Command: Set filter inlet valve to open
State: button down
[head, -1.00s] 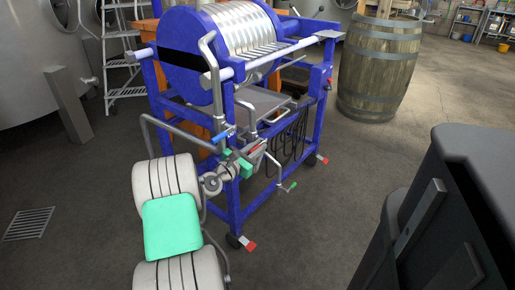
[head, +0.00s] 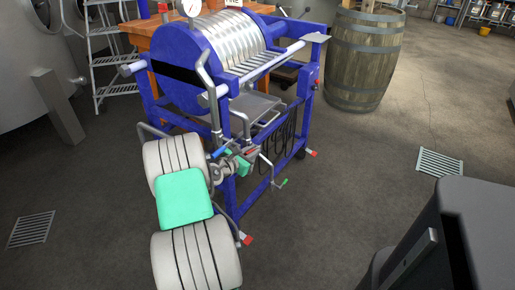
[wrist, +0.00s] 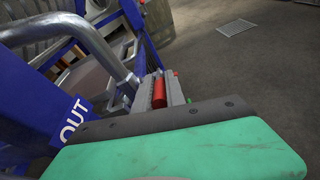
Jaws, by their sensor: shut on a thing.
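The blue plate filter (head: 196,52) stands on a wheeled blue frame. On its near side are a blue handle (head: 219,153), a red handle (head: 250,152) and a crank with a green grip (head: 284,182). My gripper (head: 243,158) is low at the filter's near side, at the red handle. In the wrist view, my gripper's grey fingers (wrist: 166,91) are closed around the red handle (wrist: 159,93). White letters "OUT" (wrist: 73,119) show on a blue part at the left. The valve body is mostly hidden behind my arm and gripper, and I see no inlet label.
A bent metal pipe (wrist: 85,38) passes close to my gripper. A wooden barrel (head: 362,58) stands behind at the right, and a ladder (head: 108,60) behind at the left. Floor drains lie at the left (head: 31,229) and right (head: 440,162). Open floor lies right of the filter.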

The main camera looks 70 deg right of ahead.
jog(key=shift+w, duration=0.15)
jog(key=c, duration=1.5)
grip_release()
jog(key=shift+o, duration=0.6)
jog(key=p+v, duration=0.1)
jog(key=v, duration=0.6)
jog(key=shift+a+r+p, duration=0.15)
jog(key=shift+a+p, duration=0.2)
jog(key=shift+c, duration=0.3)
